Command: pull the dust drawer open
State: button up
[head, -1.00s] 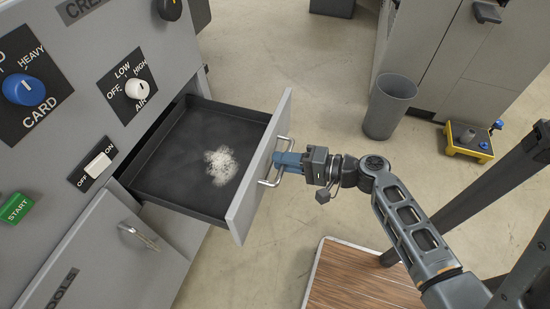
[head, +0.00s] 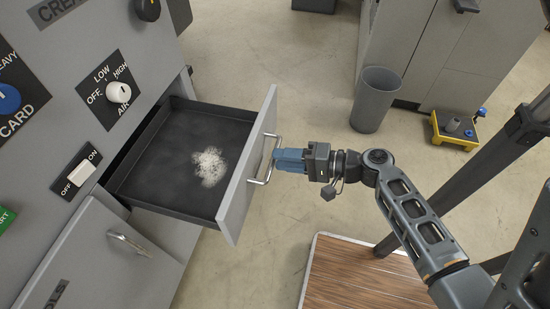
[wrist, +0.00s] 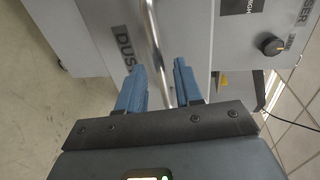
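The dust drawer (head: 185,203) stands pulled well out of the grey machine in the head view, showing its dark tray with a white heap of dust (head: 209,166) inside. Its metal bar handle (head: 265,165) is on the pale front panel (head: 247,168). My gripper (head: 277,159) is level with the handle, its blue fingertips at or just outside the bar. In the wrist view the fingers (wrist: 158,66) are spread apart, with the handle bar (wrist: 151,30) running between them and a gap on both sides. I cannot tell how deep the bar sits between the tips.
Below the drawer is a closed grey door with a handle (head: 129,243). A wood-topped surface (head: 355,278) lies at the lower front. A grey bin (head: 375,100) and a yellow-based device (head: 455,131) stand on the floor behind.

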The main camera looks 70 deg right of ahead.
jog(key=shift+v, duration=2.3)
jog(key=shift+a, duration=0.1)
jog(key=s+a+f+n+g+h, duration=0.2)
jog(key=s+a+f+n+g, duration=0.15)
jog(key=a+n+g, duration=0.4)
jog(key=a+r+n+t, duration=0.3)
jog(key=a+r+n, duration=0.2)
jog(key=r, duration=0.4)
jog(key=s+a+r+n+t+y, duration=0.1)
jog(key=a+r+n+t, duration=0.3)
jog(key=a+r, duration=0.3)
notch_tip(320, 180, up, 2)
jog(key=shift+r+n, duration=0.1)
jog(key=shift+n, duration=0.45)
jog(key=shift+b, duration=0.3)
